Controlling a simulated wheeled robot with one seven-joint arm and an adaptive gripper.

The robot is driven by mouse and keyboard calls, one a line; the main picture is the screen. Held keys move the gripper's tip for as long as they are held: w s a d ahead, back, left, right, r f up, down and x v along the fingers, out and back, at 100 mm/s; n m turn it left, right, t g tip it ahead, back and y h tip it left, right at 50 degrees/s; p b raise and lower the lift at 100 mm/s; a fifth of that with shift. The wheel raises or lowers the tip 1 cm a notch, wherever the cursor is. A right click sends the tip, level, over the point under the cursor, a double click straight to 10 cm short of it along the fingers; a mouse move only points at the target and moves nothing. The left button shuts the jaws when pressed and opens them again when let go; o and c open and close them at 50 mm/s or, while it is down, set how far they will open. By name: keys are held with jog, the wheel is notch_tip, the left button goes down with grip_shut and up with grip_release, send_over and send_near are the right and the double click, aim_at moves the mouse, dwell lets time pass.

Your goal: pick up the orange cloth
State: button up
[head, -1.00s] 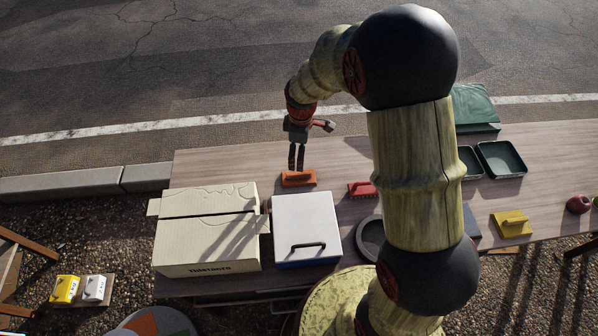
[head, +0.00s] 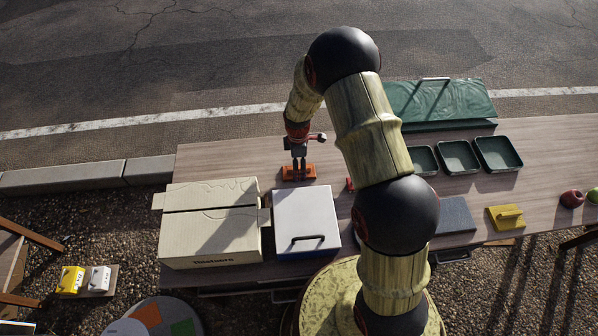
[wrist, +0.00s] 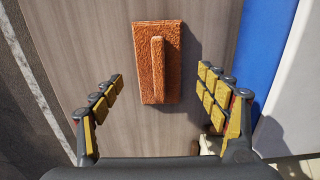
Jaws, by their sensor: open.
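The orange cloth (head: 312,172) lies on the wooden table behind the white box. In the wrist view it shows as a rough orange rectangular pad (wrist: 142,65) with a raised ridge along its middle. My gripper (head: 299,172) is over the cloth in the head view and partly covers it. In the wrist view my gripper (wrist: 159,80) is open, with yellow-padded fingers apart on the left and right of the cloth. Nothing is between the pads except the view of the cloth. I cannot tell the exact height of the fingertips above the table.
A cardboard box (head: 208,238) and a white box with a black handle (head: 306,213) stand in front of the cloth. Green trays (head: 459,166), a yellow handled block (head: 506,217) and a red fruit (head: 571,198) are to the right. The table left of the cloth is bare.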

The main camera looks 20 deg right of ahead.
notch_tip(320, 180, down, 3)
jog(key=shift+r, duration=0.1)
jog(key=c, duration=1.1)
jog(key=shift+c, duration=0.7)
notch_tip(320, 180, up, 10)
jog(key=shift+r+p, duration=0.1)
jog(key=shift+p, duration=0.25)
jog(key=o, duration=0.6)
jog(key=c, duration=0.5)
